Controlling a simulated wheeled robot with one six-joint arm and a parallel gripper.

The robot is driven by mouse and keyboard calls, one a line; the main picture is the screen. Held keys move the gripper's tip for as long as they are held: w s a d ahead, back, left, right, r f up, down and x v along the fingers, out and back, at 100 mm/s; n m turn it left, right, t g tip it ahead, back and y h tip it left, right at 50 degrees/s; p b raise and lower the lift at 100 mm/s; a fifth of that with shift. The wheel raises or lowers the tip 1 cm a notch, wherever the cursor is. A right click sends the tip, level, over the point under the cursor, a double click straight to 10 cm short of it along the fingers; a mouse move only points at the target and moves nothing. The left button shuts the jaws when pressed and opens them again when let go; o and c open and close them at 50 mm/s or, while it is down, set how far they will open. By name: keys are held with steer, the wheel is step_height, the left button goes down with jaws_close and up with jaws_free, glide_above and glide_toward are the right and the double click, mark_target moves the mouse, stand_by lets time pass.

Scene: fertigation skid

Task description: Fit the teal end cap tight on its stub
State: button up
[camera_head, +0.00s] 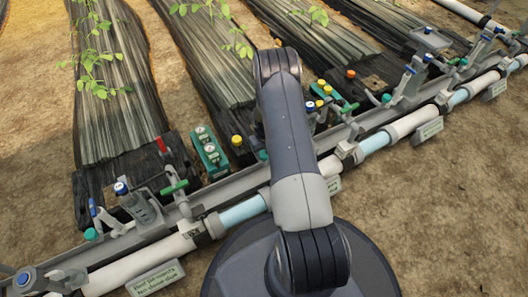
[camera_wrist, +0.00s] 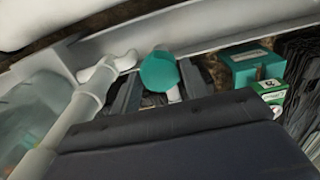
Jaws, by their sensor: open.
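The teal end cap (camera_wrist: 159,71) shows in the wrist view as a round disc, with a short white stub (camera_wrist: 174,94) showing at its lower right. The two grey fingers of my gripper (camera_wrist: 157,88) are apart, one on each side of the cap and stub. I cannot tell whether either finger touches them, or how far the cap sits on the stub. In the head view a small teal cap (camera_head: 264,155) shows beside my arm; I cannot tell whether it is the same one. My fingers are hidden there behind my arm.
A white pipe with a tee (camera_wrist: 98,75) runs close left of the fingers. A grey rail (camera_wrist: 215,35) crosses behind the cap. A teal gauge box (camera_head: 209,152) stands left of my arm; teal boxes (camera_wrist: 254,62) also show at right in the wrist view.

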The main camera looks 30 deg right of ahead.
steer(key=shift+c, duration=0.3)
steer(key=c, duration=0.3)
steer(key=shift+f+m+b, duration=0.15)
steer(key=shift+m+b, duration=0.2)
steer(key=shift+m, duration=0.25)
steer(key=shift+m+b, duration=0.3)
steer(key=shift+m, duration=0.8)
steer(key=shift+o, duration=0.7)
steer(key=c, duration=0.5)
steer(key=shift+f+m+b, duration=0.1)
steer(key=shift+m+b, duration=0.3)
steer(key=shift+m, duration=0.5)
steer(key=m, duration=0.4)
steer(key=shift+b, duration=0.4)
